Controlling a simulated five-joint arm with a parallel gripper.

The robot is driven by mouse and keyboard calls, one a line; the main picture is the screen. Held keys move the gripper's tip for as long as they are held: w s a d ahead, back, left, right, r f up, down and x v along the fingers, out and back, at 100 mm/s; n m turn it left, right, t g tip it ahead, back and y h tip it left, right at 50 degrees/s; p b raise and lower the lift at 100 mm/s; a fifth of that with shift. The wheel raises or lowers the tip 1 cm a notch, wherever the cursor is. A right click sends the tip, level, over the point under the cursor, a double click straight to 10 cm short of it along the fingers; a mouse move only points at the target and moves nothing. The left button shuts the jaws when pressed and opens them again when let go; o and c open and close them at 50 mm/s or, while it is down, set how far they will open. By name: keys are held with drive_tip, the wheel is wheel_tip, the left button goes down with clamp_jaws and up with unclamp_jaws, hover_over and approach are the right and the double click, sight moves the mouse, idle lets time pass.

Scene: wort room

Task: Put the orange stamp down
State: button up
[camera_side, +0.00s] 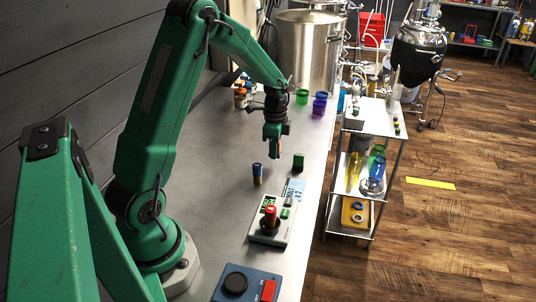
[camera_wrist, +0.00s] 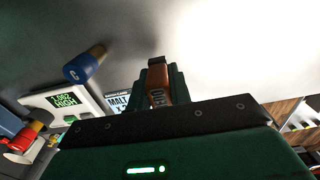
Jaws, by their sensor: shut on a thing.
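The orange stamp is between the jaws of my gripper (camera_side: 275,146), which is shut on it. In the wrist view the orange-brown stamp (camera_wrist: 158,97) shows dark lettering on its face, between the dark green fingers of my gripper (camera_wrist: 161,80). In the side view only a little of it shows. My gripper points down over the grey bench (camera_side: 215,190), towards its far part. I cannot tell whether the stamp touches the bench. A card marked MALT (camera_side: 293,188) lies on the bench nearer the side camera; part of it shows in the wrist view (camera_wrist: 118,103).
A blue-topped cylinder (camera_side: 257,169) and a green block (camera_side: 298,161) stand near my gripper. A meter reading HIGH (camera_side: 284,229) holds a red-topped piece (camera_side: 270,212). A blue box (camera_side: 232,286) is nearest. Green and purple cups (camera_side: 319,105) stand behind. Bare bench lies left of my gripper.

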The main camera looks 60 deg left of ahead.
drive_tip(key=shift+f, duration=0.15)
drive_tip(key=shift+f, duration=1.85)
drive_tip(key=shift+f, duration=0.15)
drive_tip(key=o, duration=0.8)
wheel_tip(320, 180, up, 12)
drive_tip(key=shift+r, duration=0.1)
drive_tip(key=shift+d+r, duration=0.1)
